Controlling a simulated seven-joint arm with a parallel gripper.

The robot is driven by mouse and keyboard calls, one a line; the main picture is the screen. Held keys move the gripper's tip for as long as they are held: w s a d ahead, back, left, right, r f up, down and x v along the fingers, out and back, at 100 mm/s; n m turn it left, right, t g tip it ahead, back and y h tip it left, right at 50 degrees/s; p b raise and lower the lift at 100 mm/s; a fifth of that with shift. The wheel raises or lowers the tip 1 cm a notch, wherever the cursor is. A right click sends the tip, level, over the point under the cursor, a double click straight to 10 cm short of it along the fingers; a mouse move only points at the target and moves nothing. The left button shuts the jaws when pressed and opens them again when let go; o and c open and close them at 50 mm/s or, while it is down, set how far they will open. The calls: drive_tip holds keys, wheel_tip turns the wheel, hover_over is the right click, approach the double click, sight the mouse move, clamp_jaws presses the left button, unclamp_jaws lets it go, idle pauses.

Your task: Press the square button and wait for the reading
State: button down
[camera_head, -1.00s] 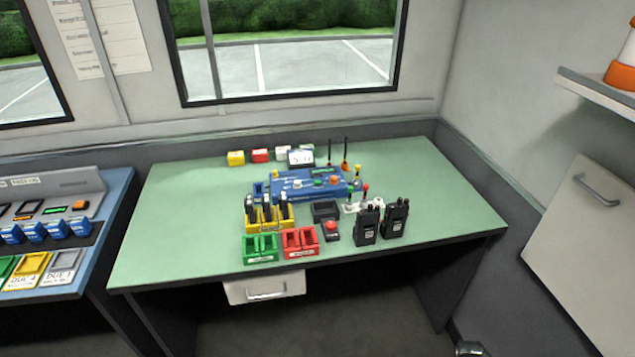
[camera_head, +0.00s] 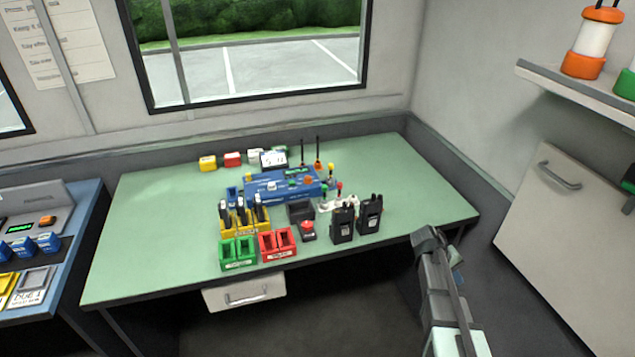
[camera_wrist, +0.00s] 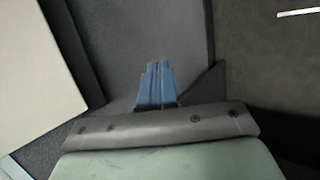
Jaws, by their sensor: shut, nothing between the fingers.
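A blue panel box (camera_head: 290,190) stands in the middle of the green desk, with small coloured controls on top, including a white one (camera_head: 272,186) and an orange one (camera_head: 308,180). At this size I cannot tell which control is the square button. In the head view my arm is at the lower right, off the desk's right front edge, apart from the box.
Yellow (camera_head: 243,222), green (camera_head: 238,252) and red (camera_head: 277,245) holders, a red knob on a black base (camera_head: 308,230) and two black radios (camera_head: 342,224) stand in front of the box. The desk's right side (camera_head: 410,190) is clear. A cabinet (camera_head: 555,215) stands at right.

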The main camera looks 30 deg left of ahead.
drive_tip(key=w+a+r+t, duration=0.1)
drive_tip(key=w+a+r, duration=0.25)
drive_tip(key=r, duration=0.35)
drive_tip(key=w+a+r+t, duration=0.2)
drive_tip(key=w+a+r, duration=0.1)
drive_tip(key=a+r, duration=0.25)
wheel_tip(320, 180, up, 15)
drive_tip(key=t+y, duration=0.3)
drive_tip(key=y, duration=0.4)
hover_over(289, 183)
drive_tip(key=shift+s+r+n, duration=0.1)
drive_tip(key=shift+r+n, duration=0.1)
drive_tip(key=shift+n, duration=0.2)
drive_tip(key=shift+d, duration=0.1)
drive_tip(key=shift+f, duration=4.4)
